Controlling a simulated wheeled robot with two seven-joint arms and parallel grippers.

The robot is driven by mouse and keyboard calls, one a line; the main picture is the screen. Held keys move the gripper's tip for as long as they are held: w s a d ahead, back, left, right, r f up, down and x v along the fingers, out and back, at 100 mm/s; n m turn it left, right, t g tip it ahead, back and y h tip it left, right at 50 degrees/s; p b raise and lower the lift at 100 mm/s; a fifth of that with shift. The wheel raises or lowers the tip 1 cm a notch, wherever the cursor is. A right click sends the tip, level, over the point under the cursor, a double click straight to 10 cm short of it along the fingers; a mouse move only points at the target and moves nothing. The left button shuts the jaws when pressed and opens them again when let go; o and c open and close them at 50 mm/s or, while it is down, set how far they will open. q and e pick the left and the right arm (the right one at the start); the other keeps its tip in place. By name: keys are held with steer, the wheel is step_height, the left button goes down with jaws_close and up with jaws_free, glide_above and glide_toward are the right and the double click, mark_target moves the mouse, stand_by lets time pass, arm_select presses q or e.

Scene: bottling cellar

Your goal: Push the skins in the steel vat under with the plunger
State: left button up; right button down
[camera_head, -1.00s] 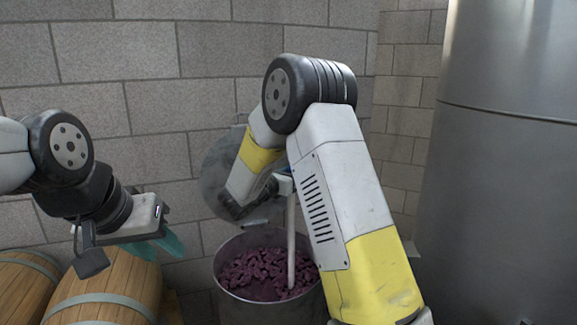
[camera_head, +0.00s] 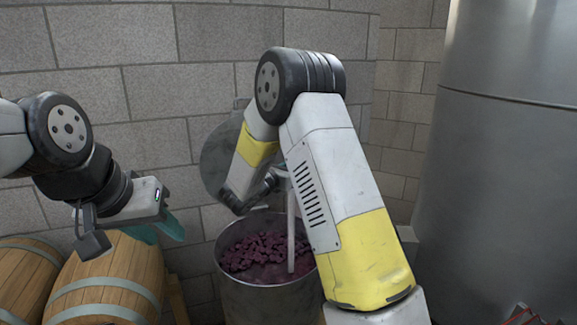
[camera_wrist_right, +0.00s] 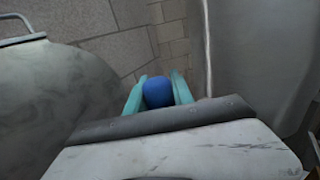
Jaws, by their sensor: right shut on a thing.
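The steel vat (camera_head: 268,300) stands upright against the wall, its lid tipped up behind it. Purple skins (camera_head: 255,250) lie inside; the front part of the surface looks darker and smoother. The plunger (camera_head: 291,235) is a pale, nearly upright rod going down into the vat, its lower end among the skins. My right gripper (camera_wrist_right: 158,94) is shut on the plunger's blue top (camera_wrist_right: 158,91); in the head view my right arm largely hides it. My left gripper (camera_head: 160,231) has teal fingers apart, empty, above a barrel left of the vat.
A large steel tank (camera_head: 500,170) fills the right side. A block wall (camera_head: 150,60) closes the back. The vat's lid (camera_head: 213,155) stands up close beside my right wrist.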

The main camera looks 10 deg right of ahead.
step_height(320, 180, up, 12)
stand_by(1.0)
steer(key=shift+w+d+r, duration=0.1)
